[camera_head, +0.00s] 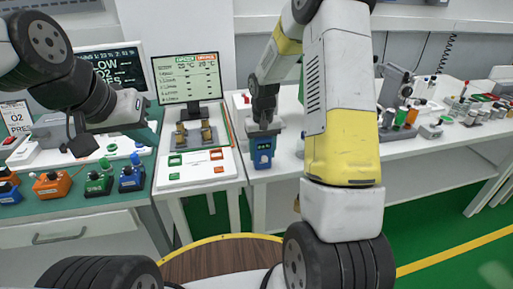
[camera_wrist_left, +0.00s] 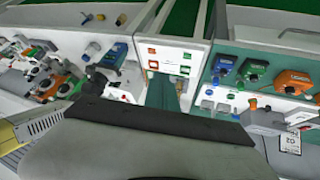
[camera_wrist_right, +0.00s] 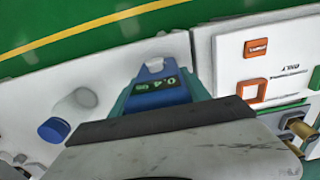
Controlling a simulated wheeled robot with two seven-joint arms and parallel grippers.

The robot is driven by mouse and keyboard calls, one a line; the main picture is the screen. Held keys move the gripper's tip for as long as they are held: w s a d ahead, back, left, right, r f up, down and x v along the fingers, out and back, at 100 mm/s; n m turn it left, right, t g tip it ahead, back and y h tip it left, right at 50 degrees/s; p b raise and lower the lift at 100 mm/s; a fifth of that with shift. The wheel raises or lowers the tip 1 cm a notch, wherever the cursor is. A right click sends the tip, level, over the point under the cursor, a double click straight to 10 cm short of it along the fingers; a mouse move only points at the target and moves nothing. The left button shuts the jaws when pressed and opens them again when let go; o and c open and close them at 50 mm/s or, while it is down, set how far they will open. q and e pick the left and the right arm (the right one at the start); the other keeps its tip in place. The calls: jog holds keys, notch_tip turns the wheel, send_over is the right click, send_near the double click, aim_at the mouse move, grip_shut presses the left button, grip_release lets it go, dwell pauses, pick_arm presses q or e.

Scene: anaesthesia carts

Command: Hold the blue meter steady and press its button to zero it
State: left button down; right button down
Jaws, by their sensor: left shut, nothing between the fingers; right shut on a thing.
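The blue meter (camera_head: 263,154) is upright over the right-hand white table, near its front edge; I cannot tell whether it touches the top. My right gripper (camera_head: 263,127) is shut on its upper part. In the right wrist view the meter (camera_wrist_right: 155,90) shows a small dark display with green digits and a pale block at its far end; the fingers hide its sides. My left gripper (camera_head: 151,134) is shut and empty, left of the meter and apart from it. Its teal fingers (camera_wrist_left: 166,95) show in the left wrist view, with the meter (camera_wrist_left: 114,54) beyond to the left.
A white panel (camera_head: 196,177) with red and green squares lies between the grippers, below a monitor (camera_head: 188,78). Orange (camera_head: 52,185), green (camera_head: 98,184) and blue (camera_head: 131,179) devices stand at left. A blue-capped white cylinder (camera_wrist_right: 54,130) is near the meter.

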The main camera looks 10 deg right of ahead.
aim_at(264, 160)
pick_arm(q)
jog(key=w+d+f+m, duration=0.3)
jog(key=d+f+m, duration=0.4)
jog(key=d, duration=0.5)
jog(key=w+d+f+m+h, duration=0.1)
jog(key=w+d+f+m, duration=0.3)
jog(key=d+f+m, duration=0.3)
jog(key=d+f, duration=0.1)
jog(key=d, duration=0.4)
jog(key=shift+w+f, duration=0.15)
jog(key=shift+f, duration=0.2)
jog(key=shift+d, duration=0.1)
jog(key=shift+w+d+f, duration=0.55)
jog(key=shift+w+f, duration=0.8)
jog(key=shift+w, duration=0.1)
jog(key=shift+w+d+f, duration=0.6)
jog(key=shift+w+f, duration=0.7)
jog(key=shift+w, duration=0.2)
jog(key=shift+w+d+f, duration=0.55)
jog(key=shift+w+f, duration=0.8)
jog(key=shift+w, duration=0.1)
